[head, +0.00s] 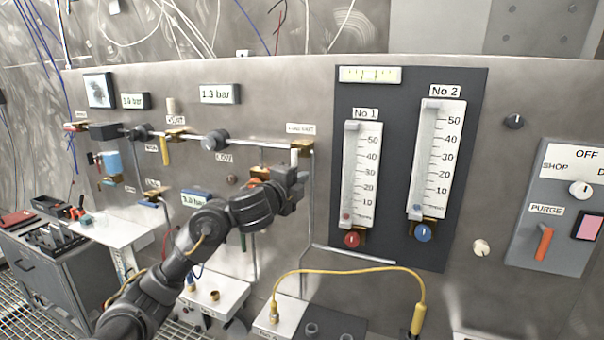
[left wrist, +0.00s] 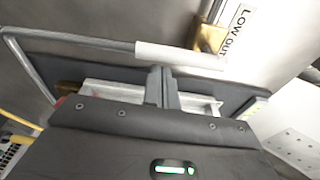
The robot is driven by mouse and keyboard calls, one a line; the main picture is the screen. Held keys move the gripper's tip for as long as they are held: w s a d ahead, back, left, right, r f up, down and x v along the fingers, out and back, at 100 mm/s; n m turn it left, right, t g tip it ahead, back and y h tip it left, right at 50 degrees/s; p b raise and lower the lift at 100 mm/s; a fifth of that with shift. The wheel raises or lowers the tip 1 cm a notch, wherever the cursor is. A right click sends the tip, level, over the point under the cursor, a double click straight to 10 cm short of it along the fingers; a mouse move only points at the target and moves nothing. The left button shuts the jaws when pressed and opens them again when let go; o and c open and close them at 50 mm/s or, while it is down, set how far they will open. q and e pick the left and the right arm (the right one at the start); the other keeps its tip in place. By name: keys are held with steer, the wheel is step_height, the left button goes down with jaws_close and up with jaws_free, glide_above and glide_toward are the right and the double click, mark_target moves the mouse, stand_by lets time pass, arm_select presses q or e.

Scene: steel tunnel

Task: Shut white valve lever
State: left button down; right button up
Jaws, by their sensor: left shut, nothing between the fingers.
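The white valve lever (head: 295,158) hangs from a brass valve under a label at the right end of the upper pipe in the head view. In the left wrist view the white lever (left wrist: 180,57) lies across the picture, with its brass valve (left wrist: 209,35) and a "LOW OUT" label beside it. My left gripper (head: 301,178) is close below the lever in the head view. In the left wrist view its fingers (left wrist: 165,72) are shut together and empty, with tips close to the lever. I cannot tell whether they touch it. My right gripper is out of view.
The dark gauge panel (head: 383,205) with two flow tubes stands right of the lever. A yellow cable (head: 350,271) loops below it. Other valves, including a yellow lever (head: 166,151), sit along the pipe to the left. White shelves (head: 215,297) jut out below.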

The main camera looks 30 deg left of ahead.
arm_select(q)
steer(key=s+d+p, duration=0.3)
steer(key=s, duration=0.5)
steer(key=shift+s+d, duration=0.2)
steer(key=shift+s, duration=0.15)
steer(key=shift+s+a, duration=0.1)
